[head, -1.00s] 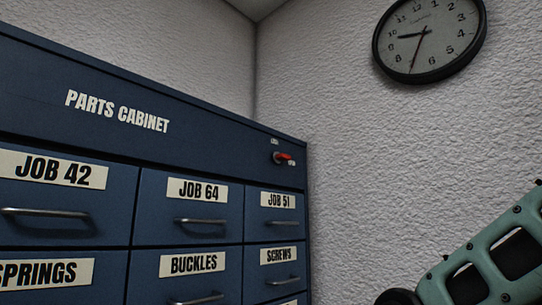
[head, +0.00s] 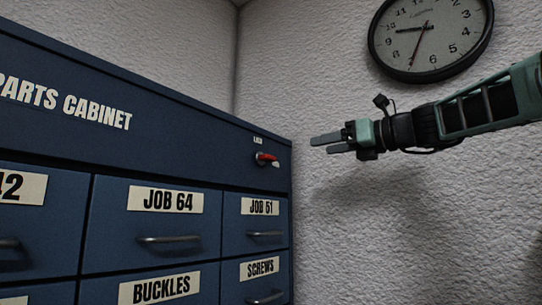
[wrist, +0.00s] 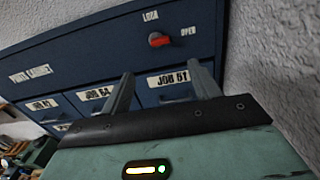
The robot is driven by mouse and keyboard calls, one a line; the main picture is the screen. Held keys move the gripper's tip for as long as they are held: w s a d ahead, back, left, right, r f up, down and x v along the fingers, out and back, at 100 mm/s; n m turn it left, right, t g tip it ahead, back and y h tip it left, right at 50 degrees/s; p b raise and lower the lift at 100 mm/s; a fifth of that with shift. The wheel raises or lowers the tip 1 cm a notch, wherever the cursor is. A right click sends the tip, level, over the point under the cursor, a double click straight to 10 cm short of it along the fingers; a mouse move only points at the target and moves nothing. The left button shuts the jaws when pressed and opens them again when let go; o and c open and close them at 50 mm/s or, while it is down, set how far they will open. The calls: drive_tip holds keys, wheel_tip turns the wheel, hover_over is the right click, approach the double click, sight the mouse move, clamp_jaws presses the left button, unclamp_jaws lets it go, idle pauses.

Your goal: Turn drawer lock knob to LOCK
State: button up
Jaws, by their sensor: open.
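The drawer lock knob (head: 266,158) is a small red handle on a dark round base, high on the right end of the blue parts cabinet (head: 190,140). In the wrist view the knob (wrist: 159,40) has a LOCK label above it and an OPEN label to its right. Its red handle points right, toward OPEN. My gripper (head: 326,145) is open and empty, to the right of the knob in the head view and apart from it. In the wrist view its two fingers (wrist: 165,90) show below the knob.
Drawers labelled JOB 64 (head: 165,200), JOB 51 (head: 260,207), BUCKLES and SCREWS have metal bar handles that stick out below the knob. A textured wall (head: 360,230) lies to the right, with a clock (head: 428,35) above my arm.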

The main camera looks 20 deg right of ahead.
sight(272, 156)
drive_tip(key=shift+p+x, duration=2.9)
drive_tip(key=shift+x, duration=5.2)
drive_tip(key=shift+f, duration=0.15)
drive_tip(key=shift+c, duration=0.3)
drive_tip(key=c, duration=0.9)
